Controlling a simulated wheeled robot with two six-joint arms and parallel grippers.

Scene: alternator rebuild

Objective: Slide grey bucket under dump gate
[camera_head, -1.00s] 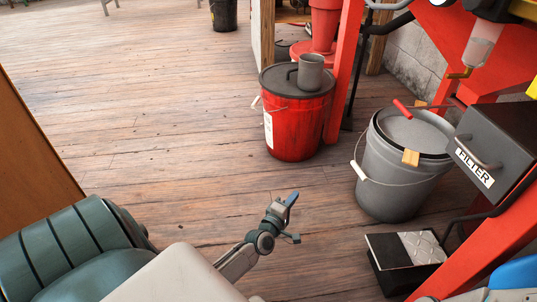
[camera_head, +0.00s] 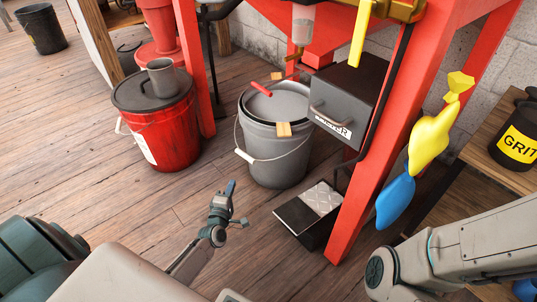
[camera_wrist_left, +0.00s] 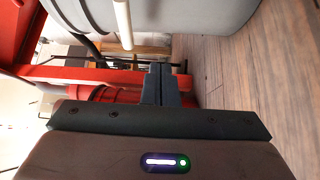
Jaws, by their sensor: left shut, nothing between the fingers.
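The grey bucket (camera_head: 279,157) stands upright on the wooden floor beside the red frame, with a wire handle and white grip hanging on its left side. Its dark-rimmed top carries a red-handled tool and a yellowish block. A clear funnel with a yellow spout (camera_head: 302,30) hangs above and behind it; I cannot tell whether this is the dump gate. My left gripper (camera_head: 229,198) is shut and empty, in front of the bucket and apart from it. In the left wrist view, the bucket (camera_wrist_left: 200,14) fills the top, beyond the shut fingers (camera_wrist_left: 160,84). My right gripper is out of view.
A red bucket (camera_head: 168,134) with a grey cup on its lid stands left of the grey one. A dark filter box (camera_head: 347,92) overhangs on the right.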

